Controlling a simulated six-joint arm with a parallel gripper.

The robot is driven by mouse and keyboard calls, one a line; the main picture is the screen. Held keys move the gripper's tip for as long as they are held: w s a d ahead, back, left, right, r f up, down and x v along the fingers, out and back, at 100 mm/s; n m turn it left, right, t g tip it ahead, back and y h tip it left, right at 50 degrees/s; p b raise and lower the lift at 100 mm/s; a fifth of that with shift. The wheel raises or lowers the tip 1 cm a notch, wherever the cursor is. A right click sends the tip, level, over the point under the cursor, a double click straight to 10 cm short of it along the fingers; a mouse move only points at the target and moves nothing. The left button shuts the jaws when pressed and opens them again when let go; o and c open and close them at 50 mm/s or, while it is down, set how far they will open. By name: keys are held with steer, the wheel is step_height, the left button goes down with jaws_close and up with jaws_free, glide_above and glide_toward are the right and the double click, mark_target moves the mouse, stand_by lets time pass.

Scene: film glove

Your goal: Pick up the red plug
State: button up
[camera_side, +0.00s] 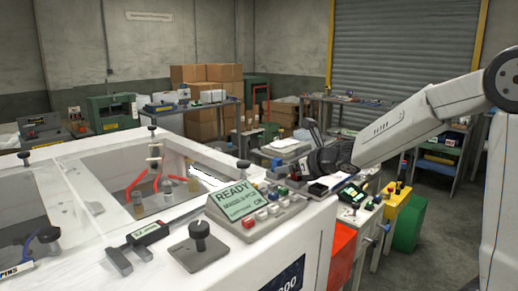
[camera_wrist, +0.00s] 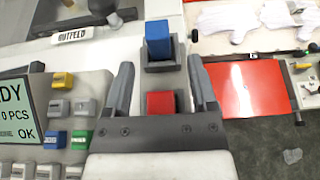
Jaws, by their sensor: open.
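The red plug (camera_wrist: 161,102) shows in the wrist view as a small red block. It lies between my gripper's two grey fingers, close to the dark gripper body, which hides what is below it. My gripper (camera_wrist: 160,67) is open, with a finger on either side of the plug and gaps on both sides. A blue plug (camera_wrist: 158,38) stands in a dark square holder just beyond the red one. In the side view my dark gripper (camera_side: 324,158) is over the right end of the machine; I cannot make out the red plug there.
A control panel (camera_wrist: 58,122) with a green display and several buttons lies left of my gripper. A red flat surface (camera_wrist: 252,88) is to the right. In the side view, a white machine (camera_side: 180,245) fills the front left. A yellow box (camera_side: 396,212) stands right of my gripper.

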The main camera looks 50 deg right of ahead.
steer(key=shift+c, duration=0.2)
jaws_close()
steer(key=shift+r, duration=0.2)
step_height(320, 180, up, 10)
steer(key=shift+f, duration=0.2)
stand_by(1.0)
stand_by(0.5)
